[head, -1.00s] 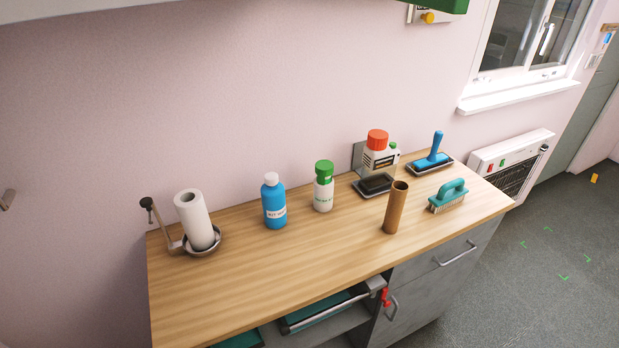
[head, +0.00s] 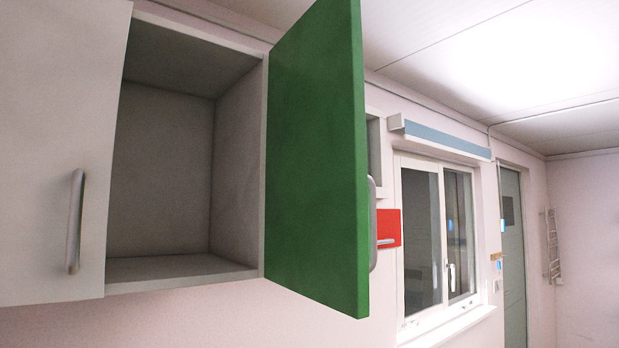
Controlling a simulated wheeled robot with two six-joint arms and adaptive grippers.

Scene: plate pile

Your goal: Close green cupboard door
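The green cupboard door (head: 313,165) stands wide open in the head view, swung out from the right side of a wall cupboard (head: 262,160). Its grey bar handle (head: 373,222) shows at the door's right edge, on the face turned away from me. The open compartment (head: 165,170) to the left of the door looks empty. Neither of my grippers is in view.
A closed white door (head: 50,150) with a vertical grey handle (head: 75,221) is left of the open compartment. Behind the green door are a small red door (head: 389,228) and a window (head: 437,235). A grey-green room door (head: 513,255) and a wall rack (head: 552,245) are farther right.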

